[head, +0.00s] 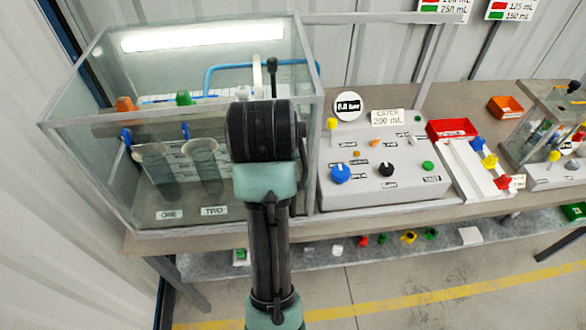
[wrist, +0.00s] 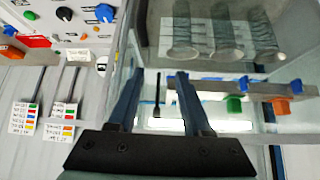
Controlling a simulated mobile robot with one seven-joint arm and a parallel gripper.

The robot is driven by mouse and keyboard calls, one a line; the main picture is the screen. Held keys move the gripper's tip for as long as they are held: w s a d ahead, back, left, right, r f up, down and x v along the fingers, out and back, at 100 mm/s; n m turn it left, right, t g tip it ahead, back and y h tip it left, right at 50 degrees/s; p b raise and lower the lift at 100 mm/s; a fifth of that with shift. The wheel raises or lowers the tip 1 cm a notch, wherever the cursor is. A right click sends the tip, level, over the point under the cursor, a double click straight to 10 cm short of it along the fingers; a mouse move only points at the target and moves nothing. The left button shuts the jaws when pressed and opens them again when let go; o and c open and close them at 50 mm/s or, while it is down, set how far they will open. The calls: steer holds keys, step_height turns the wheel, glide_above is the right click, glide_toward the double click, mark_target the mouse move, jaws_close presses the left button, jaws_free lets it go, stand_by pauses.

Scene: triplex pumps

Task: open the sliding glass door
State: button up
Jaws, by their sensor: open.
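The glass case (head: 67,124) stands at the left of the bench, with clear panes in a grey frame. Cylinders labelled ONE and TWO show through its front. I cannot tell which pane slides, or whether the door is open. My arm crosses in front of the case's right part and hides some of it. In the wrist view, my gripper (wrist: 158,82) is open, with its two fingers apart beside the glass case (wrist: 146,40). A slim dark upright bar (wrist: 157,92) shows between the fingers; no contact is visible. The fingers are not clearly visible in the head view.
A grey control panel (head: 412,152) with coloured knobs stands right of the case. Red (head: 451,128) and orange (head: 505,106) trays and another small glass case (head: 548,115) lie farther right. A lower shelf (head: 300,262) holds small coloured parts. Open floor lies in front.

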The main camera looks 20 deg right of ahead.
steer(key=d+f+g+p, duration=0.1)
steer(key=f, duration=0.4)
steer(key=d+f+g, duration=0.1)
steer(key=f, duration=0.4)
steer(key=w+d+f+m+g+p, duration=0.1)
steer(key=d+f, duration=0.1)
steer(key=f, duration=0.4)
steer(key=shift+y+p, duration=0.3)
steer(key=shift+p, duration=0.05)
steer(key=shift+r, duration=0.1)
jaws_close()
stand_by(0.6)
